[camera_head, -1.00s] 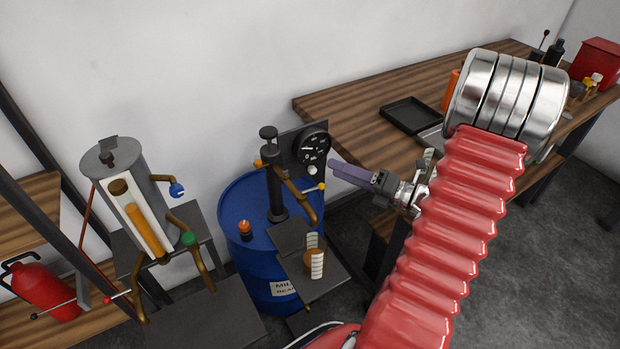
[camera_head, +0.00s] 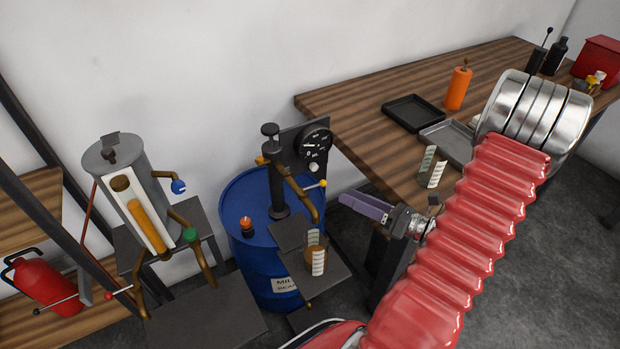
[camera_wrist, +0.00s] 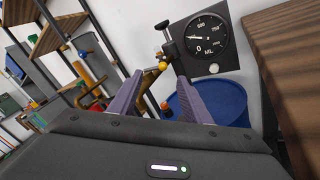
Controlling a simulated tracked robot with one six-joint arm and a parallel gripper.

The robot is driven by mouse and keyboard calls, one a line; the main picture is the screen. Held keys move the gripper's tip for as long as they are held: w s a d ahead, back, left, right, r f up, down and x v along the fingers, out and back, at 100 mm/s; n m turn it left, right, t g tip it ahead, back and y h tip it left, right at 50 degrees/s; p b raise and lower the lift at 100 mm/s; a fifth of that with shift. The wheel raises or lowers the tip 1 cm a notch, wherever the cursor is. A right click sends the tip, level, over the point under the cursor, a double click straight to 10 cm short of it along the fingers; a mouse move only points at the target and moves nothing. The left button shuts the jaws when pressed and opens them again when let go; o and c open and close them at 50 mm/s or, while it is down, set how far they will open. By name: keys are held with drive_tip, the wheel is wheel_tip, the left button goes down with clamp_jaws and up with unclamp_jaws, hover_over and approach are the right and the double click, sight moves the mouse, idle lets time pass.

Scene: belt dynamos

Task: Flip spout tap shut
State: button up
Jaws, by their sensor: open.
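The pump (camera_head: 275,180) stands on the blue drum (camera_head: 240,205), with a brass spout (camera_head: 303,194) curving down to the right. A short lever with a yellow ball (camera_head: 323,183) sticks out sideways from the spout and looks like the tap handle. My gripper (camera_head: 343,199) has purple fingers and is to the right of and slightly below the yellow ball in the head view, apart from it. In the wrist view, my open gripper (camera_wrist: 158,76) is empty, and the yellow ball (camera_wrist: 163,66) appears between its fingertips, farther off.
A round dial (camera_head: 315,142) is mounted behind the spout. A brown cup (camera_head: 316,257) with pale grips sits on a dark plate below. A grey tank (camera_head: 115,165) with blue, green and red knobs stands left. The wooden bench (camera_head: 360,105) is on the right, close to my arm.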

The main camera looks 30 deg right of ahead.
sight(314, 186)
drive_tip(key=shift+w, duration=0.1)
drive_tip(key=x, duration=1.3)
drive_tip(key=shift+w, duration=0.35)
drive_tip(key=shift+a, duration=0.1)
drive_tip(key=shift+c, duration=0.5)
drive_tip(key=shift+f, duration=0.1)
drive_tip(key=c, duration=0.9)
